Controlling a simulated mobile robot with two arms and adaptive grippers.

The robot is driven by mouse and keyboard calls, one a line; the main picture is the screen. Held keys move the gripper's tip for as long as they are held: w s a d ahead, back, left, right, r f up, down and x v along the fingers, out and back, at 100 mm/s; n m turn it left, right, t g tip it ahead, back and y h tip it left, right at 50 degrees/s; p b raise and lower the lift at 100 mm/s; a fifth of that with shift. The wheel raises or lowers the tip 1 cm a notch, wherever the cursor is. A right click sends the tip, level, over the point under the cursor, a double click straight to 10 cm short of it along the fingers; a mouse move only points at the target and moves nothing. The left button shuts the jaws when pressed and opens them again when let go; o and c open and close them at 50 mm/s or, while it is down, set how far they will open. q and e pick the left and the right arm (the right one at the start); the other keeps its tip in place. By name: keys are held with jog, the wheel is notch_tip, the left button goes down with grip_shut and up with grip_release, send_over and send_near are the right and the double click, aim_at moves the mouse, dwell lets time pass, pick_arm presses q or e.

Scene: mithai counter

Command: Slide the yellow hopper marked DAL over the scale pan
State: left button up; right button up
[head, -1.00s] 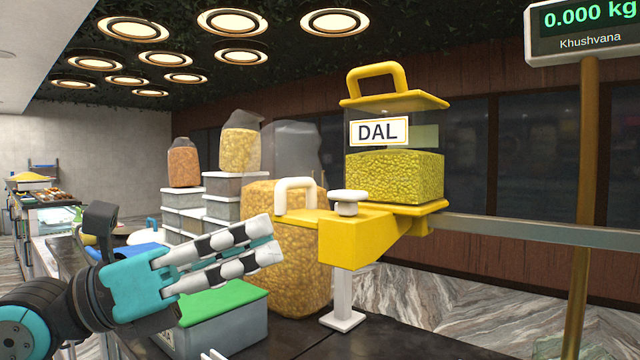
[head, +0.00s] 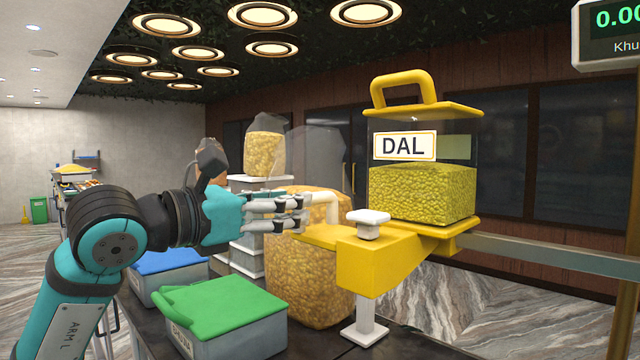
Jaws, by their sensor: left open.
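The yellow hopper (head: 422,195) marked DAL is clear-walled, with a yellow lid, top handle and yellow-green grains inside. It sits upright on a yellow base at the left end of a grey rail (head: 545,252). A yellow spout (head: 375,265) with a white knob (head: 368,222) juts from its base toward me. A white loop handle (head: 331,207) stands left of the knob, partly hidden. My left gripper (head: 303,212) is open, its fingers pointing right at that handle; I cannot tell whether they touch it. The scale pan and my right gripper are not in view.
A weight display (head: 608,30), cut off at top right, hangs on a brass post. A large bag of yellow snacks (head: 310,275) stands behind the spout. A green-lidded tub (head: 225,310) and a blue-lidded tub (head: 165,275) sit on the dark counter below my left arm.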

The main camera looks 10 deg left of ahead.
aim_at(320, 197)
pick_arm(q)
jog(key=p+x, duration=0.2)
jog(key=x, duration=0.4)
jog(key=shift+r, duration=0.1)
jog(key=shift+w+d+p, duration=0.3)
jog(key=shift+w+d, duration=0.05)
jog(key=shift+w, duration=0.2)
jog(key=shift+s, duration=0.1)
jog(key=c, duration=0.8)
grip_shut()
